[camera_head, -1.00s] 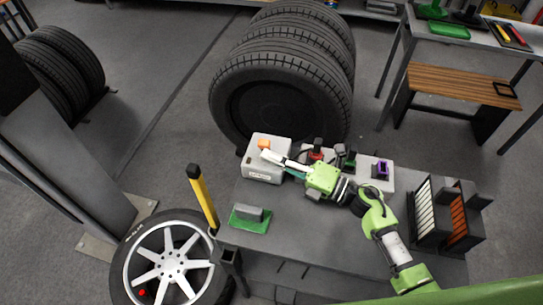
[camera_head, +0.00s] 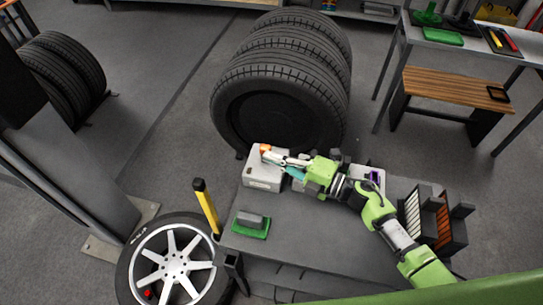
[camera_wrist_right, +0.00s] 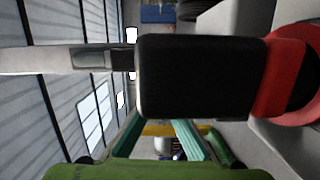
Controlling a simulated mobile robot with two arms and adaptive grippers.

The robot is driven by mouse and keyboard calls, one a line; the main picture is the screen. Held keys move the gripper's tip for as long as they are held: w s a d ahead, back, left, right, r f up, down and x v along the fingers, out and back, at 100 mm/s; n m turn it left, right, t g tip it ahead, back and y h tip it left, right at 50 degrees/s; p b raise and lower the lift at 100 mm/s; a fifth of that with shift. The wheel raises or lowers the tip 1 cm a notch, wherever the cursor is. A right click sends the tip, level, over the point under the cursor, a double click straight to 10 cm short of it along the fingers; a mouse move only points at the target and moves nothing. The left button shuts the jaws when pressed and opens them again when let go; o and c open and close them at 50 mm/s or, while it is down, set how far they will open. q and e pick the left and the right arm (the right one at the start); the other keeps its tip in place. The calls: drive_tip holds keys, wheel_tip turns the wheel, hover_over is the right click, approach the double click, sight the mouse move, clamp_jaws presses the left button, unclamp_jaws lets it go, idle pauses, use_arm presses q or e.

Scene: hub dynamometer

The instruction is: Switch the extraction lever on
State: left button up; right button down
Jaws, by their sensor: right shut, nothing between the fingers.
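A light grey box (camera_head: 262,176) stands at the back left of the workbench, with an orange-red part (camera_head: 265,149) on top. My right gripper (camera_head: 286,164) reaches over the bench from the right, shut and empty, with its front end at the box's right side. Whether it touches the box or the orange-red part cannot be told. In the right wrist view, a black block (camera_wrist_right: 200,77) with a red collar (camera_wrist_right: 288,78) is very close to the camera. My teal fingers (camera_wrist_right: 160,140) show below it. I cannot tell for sure which part is the extraction lever.
A purple part (camera_head: 374,178) and a rack with white and orange rows (camera_head: 427,215) stand to the right. A green and grey block (camera_head: 251,224) is at the bench's front left, near a yellow post (camera_head: 205,207). Large tyres (camera_head: 285,95) stand behind the bench.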

drive_tip(key=shift+w+d+r+m, duration=0.15)
drive_tip(key=shift+w+m, duration=0.15)
drive_tip(key=shift+m, duration=0.2)
use_arm(q)
drive_tip(key=shift+r, duration=0.35)
use_arm(e)
wheel_tip(320, 180, up, 10)
idle(0.4)
